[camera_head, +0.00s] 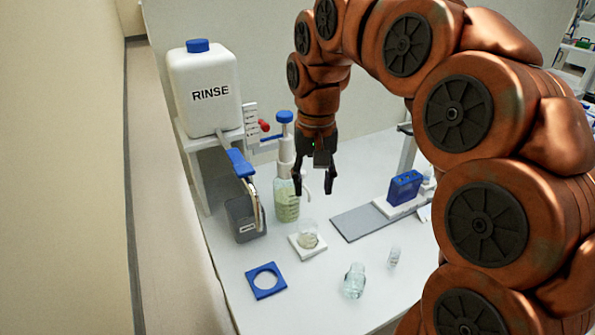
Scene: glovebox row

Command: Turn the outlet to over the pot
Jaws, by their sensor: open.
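A white rinse tank (207,90) stands on a raised stand at the left. Its blue-handled tap (240,163) has a curved metal outlet (254,200) that hangs by the right side of a grey open box (240,228). A dispenser bottle (287,205) with a white pump and a blue cap stands to the right. A small glass pot (307,236) sits on a white square plate in front of the bottle. I cannot tell exactly which spot the outlet's end is above. My gripper (315,190) points down, open and empty, just right of the dispenser's pump, above and behind the pot.
A blue square with a round hole (266,281) lies at the front left. Glass jars (354,281) and (393,257) stand at the front. A grey mat (364,223) and a blue rack (404,187) are at the right. A red knob (264,126) is behind the tap.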

